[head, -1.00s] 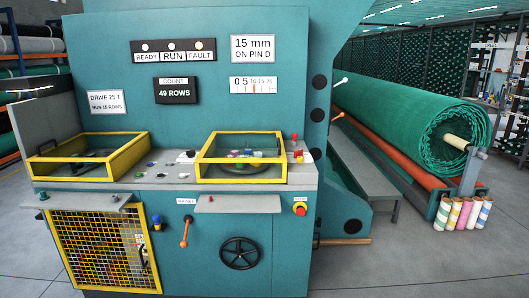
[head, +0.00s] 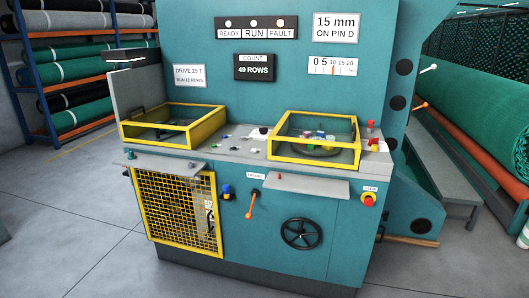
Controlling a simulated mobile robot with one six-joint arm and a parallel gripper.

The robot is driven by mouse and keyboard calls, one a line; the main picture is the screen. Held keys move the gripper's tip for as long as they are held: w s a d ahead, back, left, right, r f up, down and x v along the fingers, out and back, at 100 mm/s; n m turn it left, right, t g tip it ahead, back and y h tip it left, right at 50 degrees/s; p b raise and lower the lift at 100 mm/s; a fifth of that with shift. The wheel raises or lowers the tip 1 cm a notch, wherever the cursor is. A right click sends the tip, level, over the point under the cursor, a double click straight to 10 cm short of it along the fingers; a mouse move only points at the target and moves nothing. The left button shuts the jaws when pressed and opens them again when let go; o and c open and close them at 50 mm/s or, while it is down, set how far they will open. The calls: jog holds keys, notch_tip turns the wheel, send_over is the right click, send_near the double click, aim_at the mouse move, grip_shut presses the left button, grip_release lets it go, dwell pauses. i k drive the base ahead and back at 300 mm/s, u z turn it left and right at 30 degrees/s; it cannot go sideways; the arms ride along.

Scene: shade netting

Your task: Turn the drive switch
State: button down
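The teal machine (head: 300,55) stands in front of me. No control with a readable "drive" switch label shows. A small blue knob (head: 226,190) sits on the front panel, right of the yellow mesh guard (head: 182,215). To its right, an orange-handled lever (head: 251,207) hangs beside a "BRAKE" label. A red stop button (head: 368,199) on a yellow base is at the right of the panel. A sign (head: 190,75) reads "DRIVE 25 T, RUN 15 ROWS". My gripper is not in view.
Two yellow-framed guards (head: 203,136) (head: 305,157) stand on the console. A black handwheel (head: 300,233) and a grey shelf (head: 307,186) stick out in front. Roll racks (head: 35,95) are at left, a green net roll (head: 490,115) at right. The floor in front is clear.

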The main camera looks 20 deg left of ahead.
aim_at(375, 140)
jog(key=z, duration=1)
jog(key=i, duration=1.75)
jog(key=u, duration=0.55)
